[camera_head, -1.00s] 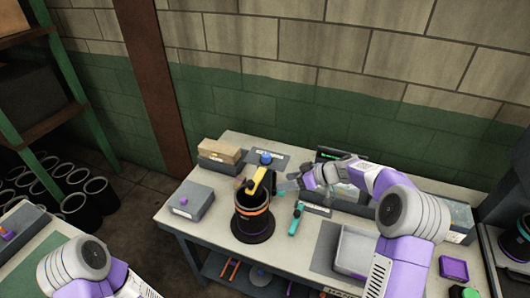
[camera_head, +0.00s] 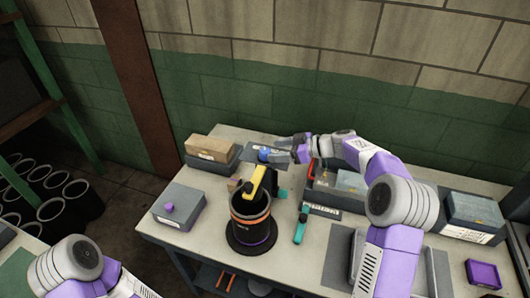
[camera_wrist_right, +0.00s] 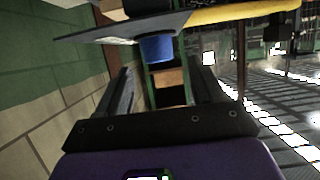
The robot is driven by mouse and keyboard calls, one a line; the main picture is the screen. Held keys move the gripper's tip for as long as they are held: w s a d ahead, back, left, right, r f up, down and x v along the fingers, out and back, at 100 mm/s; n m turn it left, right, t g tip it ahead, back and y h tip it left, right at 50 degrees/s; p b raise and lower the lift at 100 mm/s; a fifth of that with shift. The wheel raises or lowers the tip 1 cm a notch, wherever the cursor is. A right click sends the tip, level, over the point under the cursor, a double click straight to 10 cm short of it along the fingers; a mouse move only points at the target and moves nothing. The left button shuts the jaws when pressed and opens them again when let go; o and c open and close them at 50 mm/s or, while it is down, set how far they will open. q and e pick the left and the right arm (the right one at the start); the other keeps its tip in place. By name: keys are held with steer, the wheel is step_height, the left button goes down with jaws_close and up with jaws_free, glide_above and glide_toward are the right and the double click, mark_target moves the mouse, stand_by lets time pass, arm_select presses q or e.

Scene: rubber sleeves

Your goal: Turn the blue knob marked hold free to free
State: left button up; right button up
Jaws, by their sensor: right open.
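The blue knob (camera_head: 265,154) sits on a dark grey plate (camera_head: 252,145) at the back of the workbench. It also shows in the right wrist view (camera_wrist_right: 157,48), under the edge of the plate and ahead of the gap between my fingers. My right gripper (camera_head: 282,152) is open and empty, close beside the knob on its right. I cannot tell whether a finger touches it. The hold/free marking is too small to read. Only part of my left arm shows at the lower left; its gripper is out of view.
A black cylinder with an orange band (camera_head: 250,212) and a yellow bar (camera_head: 256,181) stands in front of the knob. A cardboard-coloured box (camera_head: 212,147) and a grey box (camera_head: 179,205) are to the left. A teal-handled tool (camera_head: 301,226) lies on the bench.

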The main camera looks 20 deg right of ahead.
mark_target(268, 151)
steer(key=shift+x, duration=2.7)
steer(key=shift+d, duration=0.1)
steer(key=c, duration=1)
